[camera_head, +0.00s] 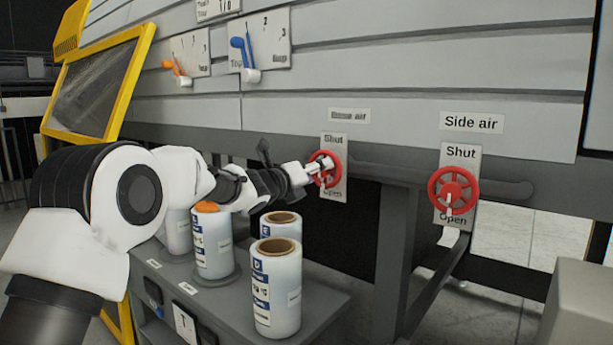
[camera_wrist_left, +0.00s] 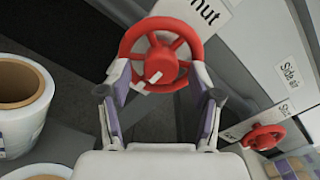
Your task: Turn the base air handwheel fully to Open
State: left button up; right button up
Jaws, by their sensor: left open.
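The base air handwheel (camera_head: 337,168) is a red spoked wheel on a white plate lettered Shut above and Open below, under the label Base air (camera_head: 349,115). My left gripper (camera_head: 316,169) is at the wheel, coming from the left. In the left wrist view the wheel (camera_wrist_left: 160,64) lies between and just beyond the fingertips of my left gripper (camera_wrist_left: 162,88), which are apart on either side of its lower rim. I cannot tell whether they touch it. A white mark shows low on the wheel in the wrist view. My right gripper is not in view.
The red side air handwheel (camera_head: 453,190) is to the right; it also shows in the wrist view (camera_wrist_left: 263,137). Film rolls (camera_head: 277,300) stand on a grey shelf (camera_head: 325,312) below my left arm. A grey rail (camera_head: 390,172) runs behind the wheels.

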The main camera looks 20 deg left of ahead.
pick_arm(q)
jog(key=v, duration=1.1)
jog(key=shift+s, duration=0.3)
